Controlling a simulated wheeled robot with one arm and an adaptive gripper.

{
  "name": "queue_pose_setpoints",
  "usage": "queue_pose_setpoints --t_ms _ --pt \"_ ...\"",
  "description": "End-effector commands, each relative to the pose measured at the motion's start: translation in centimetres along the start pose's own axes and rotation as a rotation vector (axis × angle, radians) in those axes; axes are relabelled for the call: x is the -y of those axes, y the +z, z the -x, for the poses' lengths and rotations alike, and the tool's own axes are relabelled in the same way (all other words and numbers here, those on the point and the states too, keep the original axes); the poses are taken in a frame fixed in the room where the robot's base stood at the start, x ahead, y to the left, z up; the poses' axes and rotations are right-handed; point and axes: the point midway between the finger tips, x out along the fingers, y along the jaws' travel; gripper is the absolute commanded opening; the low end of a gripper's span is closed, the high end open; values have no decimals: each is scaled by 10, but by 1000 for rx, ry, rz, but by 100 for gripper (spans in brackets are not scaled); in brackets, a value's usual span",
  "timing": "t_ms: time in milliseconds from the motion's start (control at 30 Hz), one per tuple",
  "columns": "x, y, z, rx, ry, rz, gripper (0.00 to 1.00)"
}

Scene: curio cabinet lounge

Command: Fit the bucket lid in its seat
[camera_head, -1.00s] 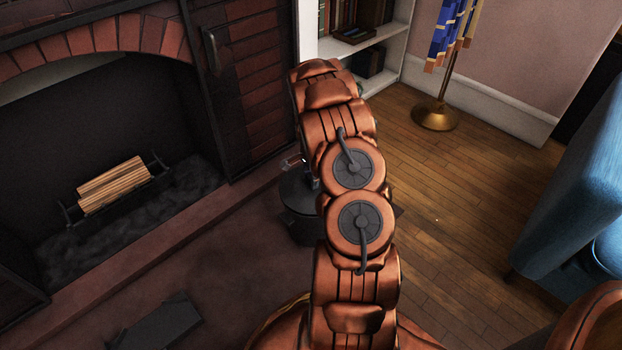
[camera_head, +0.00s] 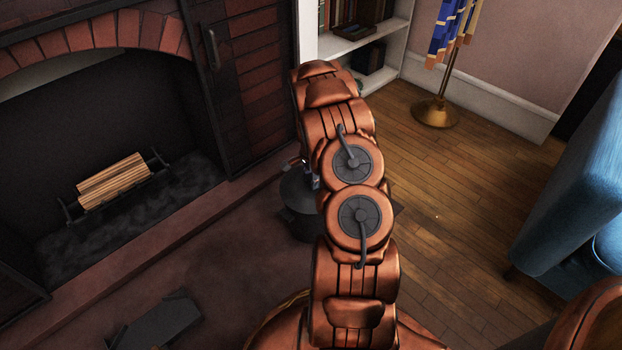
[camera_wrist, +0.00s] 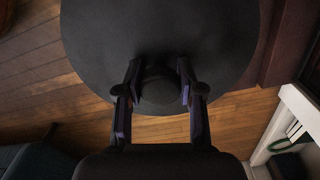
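The bucket lid (camera_wrist: 160,35) is a dark round disc with a short dark knob (camera_wrist: 160,85), filling the upper middle of the wrist view. My gripper (camera_wrist: 160,75) has one finger on each side of the knob, and the pads appear to press on it. In the head view the dark lid (camera_head: 297,188) shows left of my arm, above a dark bucket (camera_head: 302,226) near the hearth. My arm hides their right side. I cannot tell whether the lid touches the bucket rim or is level on it.
A brick fireplace with logs (camera_head: 112,182) is at left, with a dark flat object (camera_head: 158,325) on the hearth floor in front. A white bookshelf (camera_head: 385,60), a brass stand (camera_head: 435,113) and a blue armchair (camera_head: 575,190) are at right. Wooden floor (camera_head: 450,200) between them is clear.

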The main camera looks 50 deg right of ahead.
Motion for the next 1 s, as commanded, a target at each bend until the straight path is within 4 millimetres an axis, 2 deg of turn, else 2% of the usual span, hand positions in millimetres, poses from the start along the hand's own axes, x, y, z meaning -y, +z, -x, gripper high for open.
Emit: queue_pose_setpoints --t_ms 33,300,733,867,1000 --pt "0 0 0 0 -1 0 42" --pt "0 0 0 0 0 0 67" --pt "0 0 5 -1 -1 0 67" --pt "1 -1 15 -2 -3 0 67" --pt "2 -1 34 -3 -5 1 67"
